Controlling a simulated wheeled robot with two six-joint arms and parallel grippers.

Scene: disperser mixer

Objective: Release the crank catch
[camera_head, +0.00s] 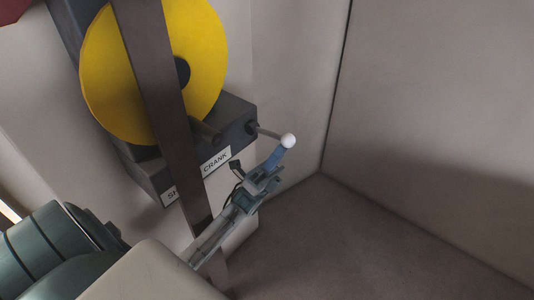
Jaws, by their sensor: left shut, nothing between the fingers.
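The catch shows as a thin rod with a white ball knob (288,141), sticking out to the right from the dark grey block (238,116). A label on this block ends in "CRANK"; part of it is hidden behind a dark brown bar (150,65). The bar runs down across a yellow disc (97,75). My left gripper (278,157) is shut and empty. Its blue fingertips are right below the white knob and meet it in the picture; I cannot tell whether they touch. My right gripper is out of view.
A pale wall (440,80) stands at the right and meets a brownish floor (350,250). The room to the right of the knob is free. The bar's lower end passes behind my left arm. A dark red thing (12,10) shows at the top left corner.

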